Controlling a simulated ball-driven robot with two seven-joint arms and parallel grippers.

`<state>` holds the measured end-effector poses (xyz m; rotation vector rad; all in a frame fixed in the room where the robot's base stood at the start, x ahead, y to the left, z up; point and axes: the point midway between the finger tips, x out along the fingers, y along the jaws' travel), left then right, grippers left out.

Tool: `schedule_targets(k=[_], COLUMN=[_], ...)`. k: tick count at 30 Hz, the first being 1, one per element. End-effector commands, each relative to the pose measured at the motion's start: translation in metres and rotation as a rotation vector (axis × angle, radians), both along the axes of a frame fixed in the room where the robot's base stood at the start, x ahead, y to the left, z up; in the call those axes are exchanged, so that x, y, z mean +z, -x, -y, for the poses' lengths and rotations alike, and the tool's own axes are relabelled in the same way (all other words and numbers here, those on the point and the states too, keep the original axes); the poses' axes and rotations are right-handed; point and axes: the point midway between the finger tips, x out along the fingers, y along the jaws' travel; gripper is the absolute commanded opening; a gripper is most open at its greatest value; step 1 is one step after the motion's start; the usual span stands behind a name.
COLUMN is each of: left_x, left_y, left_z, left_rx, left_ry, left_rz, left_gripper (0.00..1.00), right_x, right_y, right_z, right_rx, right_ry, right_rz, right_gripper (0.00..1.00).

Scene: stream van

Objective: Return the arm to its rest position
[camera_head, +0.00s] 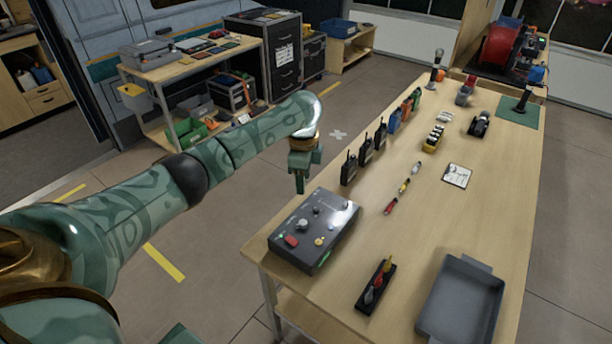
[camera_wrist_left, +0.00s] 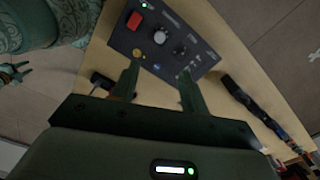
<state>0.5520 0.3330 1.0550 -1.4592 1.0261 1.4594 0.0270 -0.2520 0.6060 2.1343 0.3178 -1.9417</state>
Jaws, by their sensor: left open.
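My left arm reaches in from the left in the head view, with its green patterned links over the floor. My left gripper (camera_head: 300,178) points down beside the left edge of the table, behind the control box. In the left wrist view its two fingers (camera_wrist_left: 158,92) are spread apart with nothing gripped between them. The dark control box (camera_head: 313,230) with knobs and a red button sits at the table's near left corner; it also shows beyond the fingertips in the wrist view (camera_wrist_left: 165,42). My right gripper is not clearly seen in the head view.
The wooden table (camera_head: 430,220) holds several black radios (camera_head: 365,152), a grey tray (camera_head: 460,303), a black holder with coloured tools (camera_head: 376,287) and a white card (camera_head: 457,175). A second workbench (camera_head: 190,65) stands at the back left.

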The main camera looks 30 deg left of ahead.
Motion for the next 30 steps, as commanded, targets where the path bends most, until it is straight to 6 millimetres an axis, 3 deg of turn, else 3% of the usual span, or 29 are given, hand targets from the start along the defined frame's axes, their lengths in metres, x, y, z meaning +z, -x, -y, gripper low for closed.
schedule_targets(k=[7,11,16,18,20,23,30], left_x=[-0.001,-0.026,-0.093,-0.109,-0.114,-0.110,-0.083], left_y=[0.001,0.013,0.068,0.100,0.125,0.160,0.220], left_z=[0.001,0.021,0.090,0.115,0.127,0.128,0.099], left_rx=[-0.001,-0.030,-0.066,-0.033,0.020,0.126,0.339], left_ry=[-0.001,-0.013,-0.016,-0.001,0.008,0.008,-0.051], left_rz=[0.000,0.012,0.125,0.208,0.282,0.387,0.546], left_gripper=[0.45,0.45,0.45,0.45,0.45,0.45,0.45], right_x=[0.000,0.000,0.000,0.000,0.000,0.000,0.000], right_y=[0.000,0.000,0.000,0.000,0.000,0.000,0.001], right_z=[0.000,0.000,0.000,0.001,0.001,0.001,0.002], right_rx=[0.000,0.000,0.000,0.000,0.000,0.001,0.001], right_ry=[0.000,0.000,0.001,0.001,0.001,0.002,0.003], right_rz=[0.000,0.000,0.000,0.000,0.000,0.001,-0.001], right_gripper=[0.36,0.36,0.36,0.36,0.36,0.36,0.36])
